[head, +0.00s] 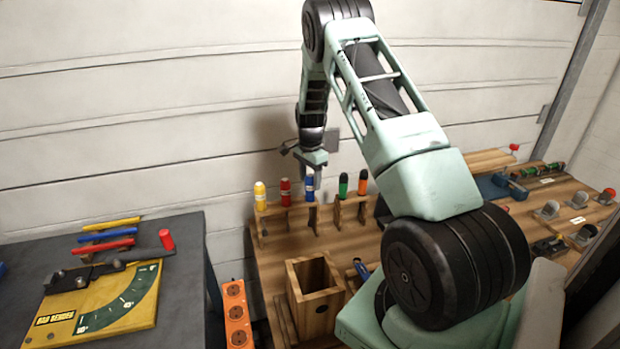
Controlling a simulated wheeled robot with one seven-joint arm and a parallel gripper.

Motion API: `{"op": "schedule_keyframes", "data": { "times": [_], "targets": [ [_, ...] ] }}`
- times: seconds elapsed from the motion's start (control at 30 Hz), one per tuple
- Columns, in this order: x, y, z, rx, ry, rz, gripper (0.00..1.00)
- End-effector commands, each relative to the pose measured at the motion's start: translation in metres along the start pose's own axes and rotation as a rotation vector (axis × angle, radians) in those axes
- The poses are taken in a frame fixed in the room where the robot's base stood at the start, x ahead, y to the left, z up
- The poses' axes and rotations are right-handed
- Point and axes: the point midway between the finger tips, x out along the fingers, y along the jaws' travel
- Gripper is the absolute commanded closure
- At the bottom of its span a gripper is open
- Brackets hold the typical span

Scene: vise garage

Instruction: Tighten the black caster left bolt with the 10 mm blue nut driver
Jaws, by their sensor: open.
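A blue-handled nut driver (309,187) stands upright in a wooden rack (347,204) on the workbench, between a red driver (285,192) and a green driver (343,186). My gripper (311,163) is open and points down just above the blue handle. I cannot tell whether its fingers touch the handle. Several casters are on the right side of the bench. A dark one (549,246) may be the black caster, but its bolts are too small to make out.
A yellow driver (260,196) and an orange driver (363,183) share the rack. A wooden box (312,292) stands in front. A blue vise (498,186) is at the back right. A grey table (180,296) with a rod bender (105,300) is on the left.

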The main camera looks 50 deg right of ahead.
Motion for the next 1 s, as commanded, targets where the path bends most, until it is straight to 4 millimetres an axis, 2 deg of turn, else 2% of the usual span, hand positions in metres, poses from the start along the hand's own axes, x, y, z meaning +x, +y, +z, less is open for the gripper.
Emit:
{"op": "schedule_keyframes", "data": {
  "times": [0.2,0.5,0.6,0.7,0.73,0.77,0.8,0.83,1.0],
  "targets": [
    [0.015,0.0,0.0,0.0,0.0,0.0,0.46],
    [0.017,0.0,0.0,0.0,0.0,0.0,0.46],
    [0.017,0.0,0.0,0.0,0.0,0.0,0.74],
    [0.017,0.0,0.0,0.0,0.0,0.0,0.97],
    [0.017,0.0,0.0,0.0,0.0,0.0,0.97],
    [0.017,0.0,0.0,0.0,0.0,0.0,0.77],
    [0.017,0.0,0.0,0.0,0.0,0.0,0.88],
    [0.017,0.0,0.0,0.0,0.0,0.0,0.95],
    [0.014,0.0,0.0,0.0,0.0,-0.001,0.95]
  ]
}}
